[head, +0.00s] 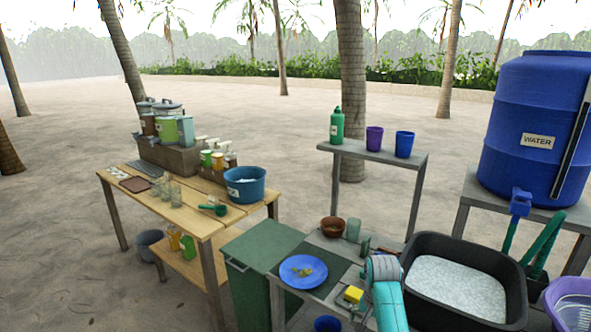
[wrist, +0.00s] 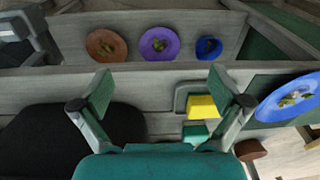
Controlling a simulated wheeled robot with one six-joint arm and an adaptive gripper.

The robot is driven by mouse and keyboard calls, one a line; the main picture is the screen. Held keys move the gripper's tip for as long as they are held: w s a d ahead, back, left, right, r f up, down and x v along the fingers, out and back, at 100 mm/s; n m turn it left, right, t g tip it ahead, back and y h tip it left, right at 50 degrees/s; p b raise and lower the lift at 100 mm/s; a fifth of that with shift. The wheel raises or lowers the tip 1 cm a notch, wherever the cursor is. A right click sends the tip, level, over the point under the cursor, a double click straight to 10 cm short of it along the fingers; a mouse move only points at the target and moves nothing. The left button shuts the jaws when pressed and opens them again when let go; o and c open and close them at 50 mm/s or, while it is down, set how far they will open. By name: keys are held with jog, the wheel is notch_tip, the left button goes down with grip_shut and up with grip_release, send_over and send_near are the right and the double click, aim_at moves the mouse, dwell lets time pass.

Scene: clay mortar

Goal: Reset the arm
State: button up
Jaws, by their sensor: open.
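My gripper (wrist: 163,92) shows in the wrist view with its two green-padded fingers spread wide and nothing between them. It is above the grey washing counter, with the yellow sponge (wrist: 202,106) seen just inside the right finger, below it. In the head view my teal arm (head: 388,303) rises at the lower middle, between the blue plate and the black basin. The fingers cannot be made out there.
The black basin (head: 456,284) with foamy water stands close right of my arm. A blue plate (head: 302,272) with food scraps lies left, near a yellow sponge (head: 353,294) and brown bowl (head: 333,227). A raised shelf (head: 347,149) stands behind; a blue water barrel (head: 535,120) stands right.

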jog(key=s+f+n+t, duration=0.1)
jog(key=s+f+t, duration=0.1)
jog(key=s+f, duration=0.5)
jog(key=s+f+t, duration=0.1)
jog(key=s+f, duration=0.3)
jog(key=f, duration=0.5)
jog(key=s+a+f+n+t, duration=0.1)
jog(key=s+f+t, duration=0.1)
jog(key=s, duration=0.7)
jog(key=s+a+f+n+t, duration=0.1)
jog(key=s+f+t, duration=0.15)
jog(key=s, duration=0.65)
jog(key=s+r+n+t, duration=0.1)
jog(key=s+r, duration=0.3)
jog(key=s, duration=0.5)
jog(key=s+r+n+t, duration=0.1)
jog(key=s+r+t, duration=0.1)
jog(key=s+r, duration=0.45)
jog(key=s+r+n+t, duration=0.1)
jog(key=s+r+t, duration=0.2)
jog(key=s+r, duration=1)
notch_tip(320, 180, up, 4)
jog(key=shift+a+r+n, duration=0.1)
jog(key=shift+a+n, duration=0.1)
jog(key=shift+n, duration=0.1)
